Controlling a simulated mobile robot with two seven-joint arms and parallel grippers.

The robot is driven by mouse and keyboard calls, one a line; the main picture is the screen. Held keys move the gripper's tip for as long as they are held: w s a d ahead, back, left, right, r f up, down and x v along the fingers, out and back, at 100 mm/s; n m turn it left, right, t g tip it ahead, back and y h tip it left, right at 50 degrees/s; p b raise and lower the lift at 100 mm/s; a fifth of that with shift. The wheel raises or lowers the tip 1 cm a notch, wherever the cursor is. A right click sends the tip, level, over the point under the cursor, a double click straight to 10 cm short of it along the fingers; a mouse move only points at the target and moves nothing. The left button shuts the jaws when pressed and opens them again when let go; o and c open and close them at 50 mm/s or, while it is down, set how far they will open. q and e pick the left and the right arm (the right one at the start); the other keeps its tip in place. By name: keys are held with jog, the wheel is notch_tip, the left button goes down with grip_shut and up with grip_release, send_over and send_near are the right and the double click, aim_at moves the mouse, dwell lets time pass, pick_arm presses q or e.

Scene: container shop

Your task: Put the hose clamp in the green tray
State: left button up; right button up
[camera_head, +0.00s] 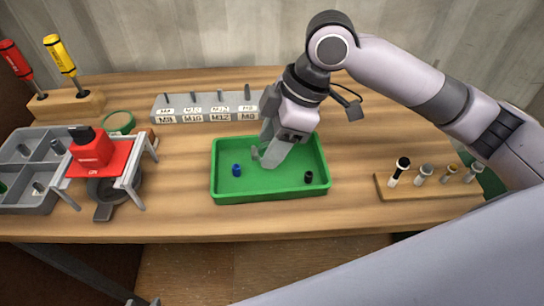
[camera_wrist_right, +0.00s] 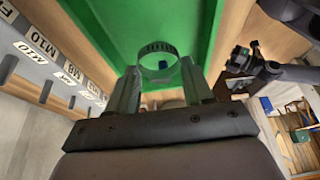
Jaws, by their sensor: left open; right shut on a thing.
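The hose clamp, a thin metal ring with a slotted band, shows in the right wrist view (camera_wrist_right: 158,47) between my fingertips. A small grey piece of the clamp (camera_head: 255,153) shows beside the fingers in the head view. My right gripper (camera_head: 268,163) is shut on it, pointing down inside the outline of the green tray (camera_head: 250,196). I cannot tell whether the clamp touches the tray floor. The tray also shows behind the clamp in the wrist view (camera_wrist_right: 212,30). My left gripper cannot be made out in either view.
A blue piece (camera_head: 236,170) and a black piece (camera_head: 308,177) lie in the tray. A labelled grey rack (camera_head: 205,118) stands behind it. A red block on a white-legged frame (camera_head: 92,155) stands left. A wooden holder (camera_head: 420,190) with several upright pieces sits right.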

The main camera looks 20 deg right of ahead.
aim_at(264, 171)
jog(key=shift+f, duration=2.2)
jog(key=o, duration=1)
jog(key=shift+f, duration=0.1)
jog(key=v, duration=1.2)
